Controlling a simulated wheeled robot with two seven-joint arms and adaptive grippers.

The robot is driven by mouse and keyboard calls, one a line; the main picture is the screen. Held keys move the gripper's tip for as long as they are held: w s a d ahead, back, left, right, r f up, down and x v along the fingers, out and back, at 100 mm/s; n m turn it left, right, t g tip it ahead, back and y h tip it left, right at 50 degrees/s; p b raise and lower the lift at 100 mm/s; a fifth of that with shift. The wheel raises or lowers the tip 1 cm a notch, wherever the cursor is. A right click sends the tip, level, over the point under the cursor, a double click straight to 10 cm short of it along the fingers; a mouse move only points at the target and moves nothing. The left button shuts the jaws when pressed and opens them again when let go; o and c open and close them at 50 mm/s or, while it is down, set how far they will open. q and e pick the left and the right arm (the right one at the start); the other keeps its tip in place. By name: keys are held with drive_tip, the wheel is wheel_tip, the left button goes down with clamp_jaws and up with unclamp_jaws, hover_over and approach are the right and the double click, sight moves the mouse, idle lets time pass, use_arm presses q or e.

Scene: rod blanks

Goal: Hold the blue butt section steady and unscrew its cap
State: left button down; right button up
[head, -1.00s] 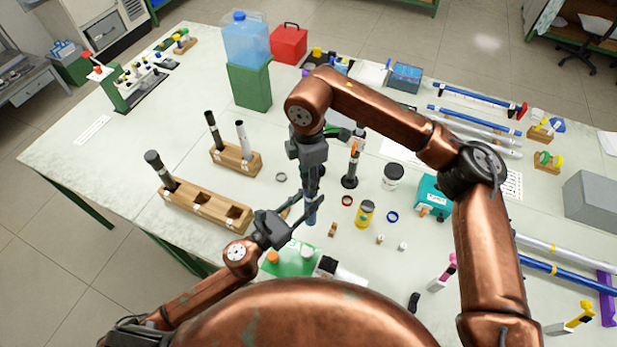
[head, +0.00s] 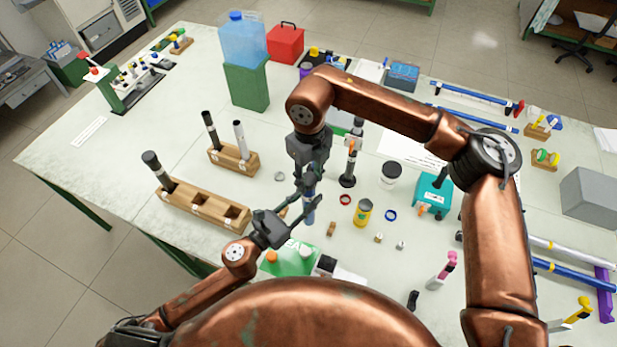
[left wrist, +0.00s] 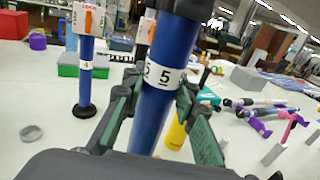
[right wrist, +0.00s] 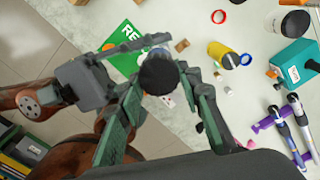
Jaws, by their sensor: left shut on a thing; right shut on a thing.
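The blue butt section (head: 308,208) stands upright above the table, with a white "5" label in the left wrist view (left wrist: 150,110). My left gripper (head: 302,217) is shut around its blue body below the label. The black cap (right wrist: 158,74) is at its top end, seen end-on in the right wrist view; its dark lower part also shows in the left wrist view (left wrist: 190,8). My right gripper (head: 312,178) comes from above and is shut on the cap. The cap is mostly hidden by the fingers in the head view.
A wooden block (head: 205,208) with a dark rod and empty holes stands left. A green sheet (head: 290,258) lies near the front. A yellow can (head: 363,212), rings and a white jar (head: 391,174) stand right. A black-based stand (head: 348,180) is close behind the grippers.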

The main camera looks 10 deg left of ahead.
drive_tip(key=n, duration=0.6)
drive_tip(key=shift+w, duration=0.2)
drive_tip(key=n, duration=0.5)
drive_tip(key=shift+w+n, duration=0.15)
drive_tip(key=shift+n, duration=0.25)
drive_tip(key=n, duration=0.5)
drive_tip(key=shift+w+n, duration=0.1)
drive_tip(key=shift+n, duration=0.3)
drive_tip(key=n, duration=0.5)
drive_tip(key=shift+a+r+n, duration=0.1)
drive_tip(key=shift+a+n, duration=0.05)
drive_tip(key=shift+n, duration=0.25)
drive_tip(key=shift+r, duration=0.2)
drive_tip(key=shift+r, duration=0.85)
drive_tip(key=shift+r, duration=0.1)
